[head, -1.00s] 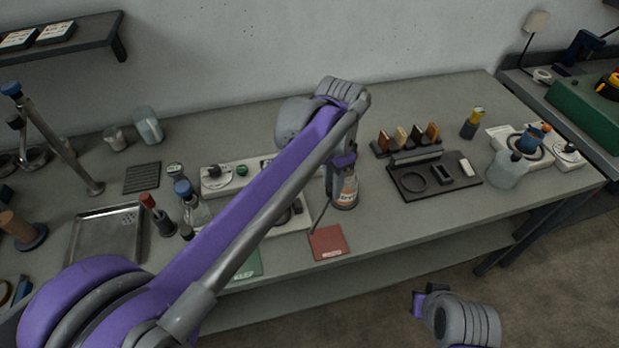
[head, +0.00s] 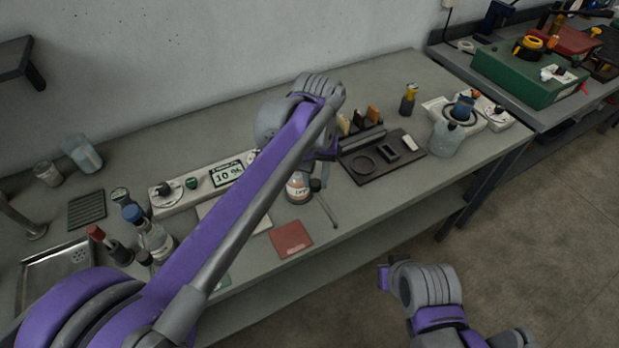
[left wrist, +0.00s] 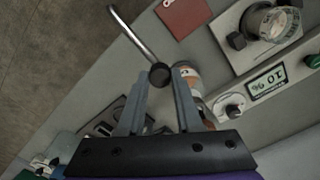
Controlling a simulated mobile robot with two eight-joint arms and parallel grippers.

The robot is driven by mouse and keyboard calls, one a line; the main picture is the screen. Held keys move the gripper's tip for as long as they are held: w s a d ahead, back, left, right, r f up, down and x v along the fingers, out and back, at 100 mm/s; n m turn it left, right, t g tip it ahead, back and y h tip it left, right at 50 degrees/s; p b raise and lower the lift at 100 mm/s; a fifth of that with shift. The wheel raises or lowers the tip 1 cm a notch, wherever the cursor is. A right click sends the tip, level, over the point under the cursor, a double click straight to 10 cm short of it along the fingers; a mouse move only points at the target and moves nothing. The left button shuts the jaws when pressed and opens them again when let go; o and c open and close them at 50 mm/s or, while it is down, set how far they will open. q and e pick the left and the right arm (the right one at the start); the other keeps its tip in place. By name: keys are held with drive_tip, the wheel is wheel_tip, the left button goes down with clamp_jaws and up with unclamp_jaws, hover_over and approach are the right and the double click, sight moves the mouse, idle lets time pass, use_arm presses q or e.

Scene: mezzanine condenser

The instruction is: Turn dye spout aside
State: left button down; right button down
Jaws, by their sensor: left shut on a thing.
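The dye spout is a thin grey metal tube (head: 327,208) with a dark knob, beside an orange-labelled bottle (head: 298,188) near the bench's front edge. In the head view the tube points down and right, toward the front edge. In the left wrist view the spout tube (left wrist: 132,35) runs up and left from its black knob. My left gripper (left wrist: 159,78) is shut on that knob, with one finger on either side. The orange-labelled bottle (left wrist: 187,76) is partly hidden behind the right finger. My right gripper (head: 384,278) is low, off the bench's front; its fingers cannot be made out.
A red mat (head: 291,239) lies left of the spout. A white unit reading 10 % (head: 228,175) stands behind it. A dark tray (head: 360,180) is to the right, with a grey jug (head: 446,140) farther right. Several bottles stand at the left.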

sight(317, 182)
use_arm(q)
drive_tip(key=shift+w+d+n, duration=0.1)
drive_tip(key=shift+d+n, duration=0.05)
drive_tip(key=shift+n, duration=0.15)
drive_tip(key=c, duration=0.6)
unclamp_jaws()
wheel_tip(317, 182, up, 11)
drive_tip(key=shift+f+p, duration=0.1)
drive_tip(key=shift+p, duration=0.3)
